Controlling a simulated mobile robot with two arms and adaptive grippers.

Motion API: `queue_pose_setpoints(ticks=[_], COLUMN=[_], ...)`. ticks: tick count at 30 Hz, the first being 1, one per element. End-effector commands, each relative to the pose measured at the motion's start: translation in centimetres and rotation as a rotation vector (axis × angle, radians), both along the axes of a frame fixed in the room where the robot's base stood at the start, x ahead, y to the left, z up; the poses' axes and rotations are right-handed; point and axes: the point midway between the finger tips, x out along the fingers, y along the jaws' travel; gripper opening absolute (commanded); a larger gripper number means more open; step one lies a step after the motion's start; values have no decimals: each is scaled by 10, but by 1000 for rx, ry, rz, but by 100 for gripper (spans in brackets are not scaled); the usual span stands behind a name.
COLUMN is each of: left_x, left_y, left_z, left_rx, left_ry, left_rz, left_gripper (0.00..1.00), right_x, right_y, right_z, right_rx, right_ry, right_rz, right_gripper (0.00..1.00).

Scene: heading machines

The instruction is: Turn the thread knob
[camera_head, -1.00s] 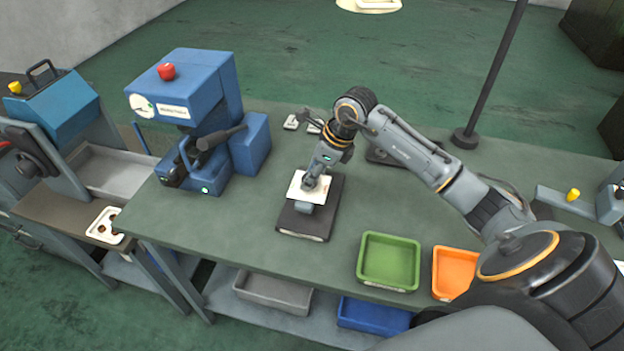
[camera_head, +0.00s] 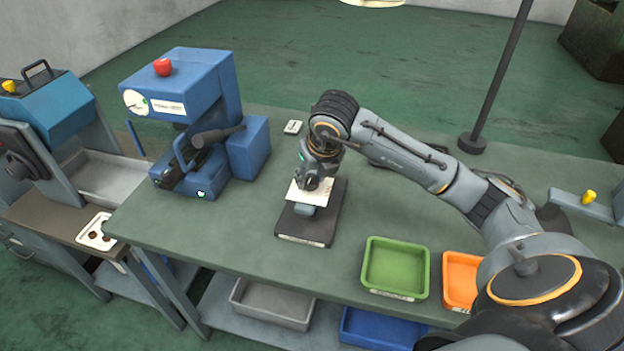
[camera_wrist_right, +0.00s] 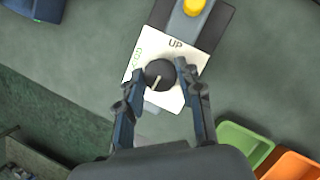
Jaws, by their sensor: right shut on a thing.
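The thread knob (camera_wrist_right: 158,73) is a round black knob with a pale pointer line. It sits on a white dial plate (camera_wrist_right: 174,99) marked "UP". In the head view the white plate (camera_head: 297,193) tops a small dark device (camera_head: 300,233) on the green bench, and my gripper hides most of the knob. My right gripper (camera_wrist_right: 158,78) has one finger on each side of the knob and is shut on it. It also shows from above in the head view (camera_head: 312,188). My left gripper is not in view.
A blue machine with a red button (camera_head: 162,67) stands left on the bench. A green bin (camera_head: 395,292) and an orange bin (camera_head: 457,296) are at the front right edge. A dark pole (camera_head: 495,80) rises behind my arm. The bench around the device is mostly clear.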

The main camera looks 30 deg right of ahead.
Motion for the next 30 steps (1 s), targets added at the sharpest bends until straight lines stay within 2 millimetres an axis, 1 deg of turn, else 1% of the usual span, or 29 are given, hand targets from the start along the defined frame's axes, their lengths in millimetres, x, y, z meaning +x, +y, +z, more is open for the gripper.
queue_pose_setpoints(ticks=[9,22,23,24,26,30], left_x=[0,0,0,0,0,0], left_y=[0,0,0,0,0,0], left_z=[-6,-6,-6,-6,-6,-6], left_rx=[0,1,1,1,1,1], left_ry=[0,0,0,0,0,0], left_rz=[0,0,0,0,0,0], left_gripper=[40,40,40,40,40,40], right_x=[1,1,1,1,1,0], right_y=[0,0,0,0,0,0], right_z=[1,1,1,1,1,1], right_rx=[0,0,0,0,0,0], right_ry=[-2,-2,-2,-2,-2,-1], right_rz=[-84,-92,-92,-92,-92,-92], right_gripper=[5,5,38,46,59,59])
